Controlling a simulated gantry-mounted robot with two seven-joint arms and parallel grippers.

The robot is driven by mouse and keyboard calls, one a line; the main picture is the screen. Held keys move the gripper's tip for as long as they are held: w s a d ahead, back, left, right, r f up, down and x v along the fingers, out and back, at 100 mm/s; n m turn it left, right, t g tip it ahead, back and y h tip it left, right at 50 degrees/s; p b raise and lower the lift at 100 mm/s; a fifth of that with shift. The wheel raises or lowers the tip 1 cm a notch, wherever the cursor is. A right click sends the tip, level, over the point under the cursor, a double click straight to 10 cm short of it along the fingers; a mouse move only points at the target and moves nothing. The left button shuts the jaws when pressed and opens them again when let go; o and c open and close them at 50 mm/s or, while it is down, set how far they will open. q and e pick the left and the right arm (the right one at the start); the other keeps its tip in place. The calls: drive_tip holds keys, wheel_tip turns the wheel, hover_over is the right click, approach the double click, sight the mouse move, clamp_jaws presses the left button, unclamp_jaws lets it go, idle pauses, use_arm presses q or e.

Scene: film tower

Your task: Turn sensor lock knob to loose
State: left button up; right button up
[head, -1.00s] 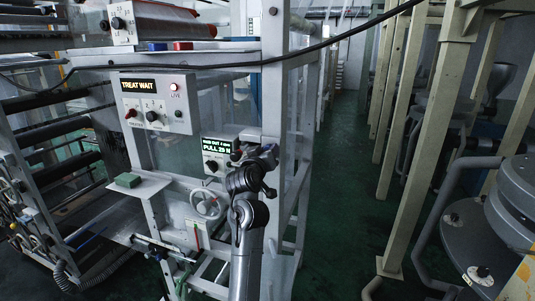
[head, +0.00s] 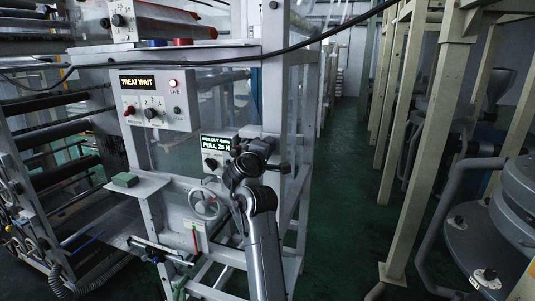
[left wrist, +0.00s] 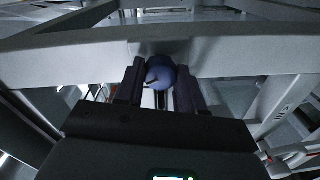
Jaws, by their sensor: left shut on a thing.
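A dark blue round knob (left wrist: 160,72) with a small pointer-like mark sits on a pale beam in the left wrist view. My left gripper (left wrist: 160,92) is shut around this knob, one dark finger on each side. In the head view my left arm rises from the bottom, and its wrist (head: 258,150) is at the machine's pale upright, right of the small pull display panel (head: 216,153). The knob is hidden behind the wrist there. Lettering around the knob cannot be read. My right gripper is not in view.
A control box (head: 158,102) reading TREAT WAIT is above left. A black cable (head: 215,66) crosses above. The green aisle floor (head: 340,200) to the right is open.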

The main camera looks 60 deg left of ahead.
use_arm(q)
drive_tip(key=shift+n+b, duration=1.1)
drive_tip(key=shift+n, duration=1)
drive_tip(key=o, duration=1)
drive_tip(key=shift+o, duration=0.2)
drive_tip(key=p+v, duration=0.2)
drive_tip(key=v, duration=0.8)
drive_tip(key=shift+s+d, duration=0.2)
drive_tip(key=shift+s, duration=0.15)
